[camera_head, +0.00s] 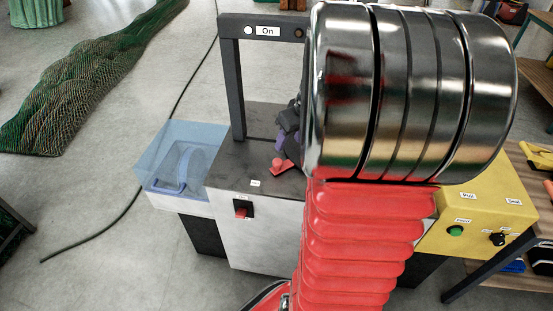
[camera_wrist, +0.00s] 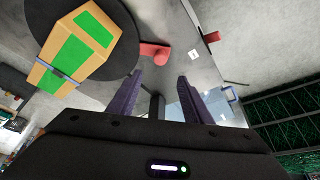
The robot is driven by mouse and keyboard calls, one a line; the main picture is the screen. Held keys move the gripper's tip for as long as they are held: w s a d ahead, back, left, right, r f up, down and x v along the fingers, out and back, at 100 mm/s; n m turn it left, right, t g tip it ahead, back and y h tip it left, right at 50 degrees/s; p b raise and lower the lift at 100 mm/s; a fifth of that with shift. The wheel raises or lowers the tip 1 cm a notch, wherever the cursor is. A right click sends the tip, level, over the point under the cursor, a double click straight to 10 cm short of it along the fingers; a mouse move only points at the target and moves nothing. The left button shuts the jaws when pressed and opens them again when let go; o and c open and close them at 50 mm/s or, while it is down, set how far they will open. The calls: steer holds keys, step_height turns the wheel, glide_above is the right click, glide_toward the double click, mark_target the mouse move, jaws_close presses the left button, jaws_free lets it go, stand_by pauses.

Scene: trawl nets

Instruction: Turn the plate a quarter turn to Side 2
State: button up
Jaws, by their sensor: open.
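The plate (camera_wrist: 127,38) is a dark round disc at the upper left of the wrist view, with a yellow and green block (camera_wrist: 78,50) lying on it. A red handle (camera_wrist: 155,53) stands out from the plate's right edge; a red piece (camera_head: 284,166) also shows on the bench in the head view. My gripper (camera_wrist: 160,77) is open, its two purple fingers apart and empty, with the handle just beyond and between their tips. In the head view my gripper (camera_head: 283,143) is partly behind my arm, which also hides the plate. No Side 2 marking is readable.
A dark frame (camera_head: 232,90) with an "On" label (camera_head: 268,31) stands over the bench. A clear blue tray (camera_head: 150,165) is at its left, a red switch (camera_head: 241,209) on its front. A yellow control box (camera_head: 480,225) with a green button is at right.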

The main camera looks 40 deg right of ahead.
mark_target(278, 161)
steer(key=x, duration=1.3)
steer(key=shift+f, duration=0.35)
steer(key=shift+c, duration=0.7)
jaws_close()
steer(key=shift+a, duration=0.2)
steer(key=shift+d, duration=0.15)
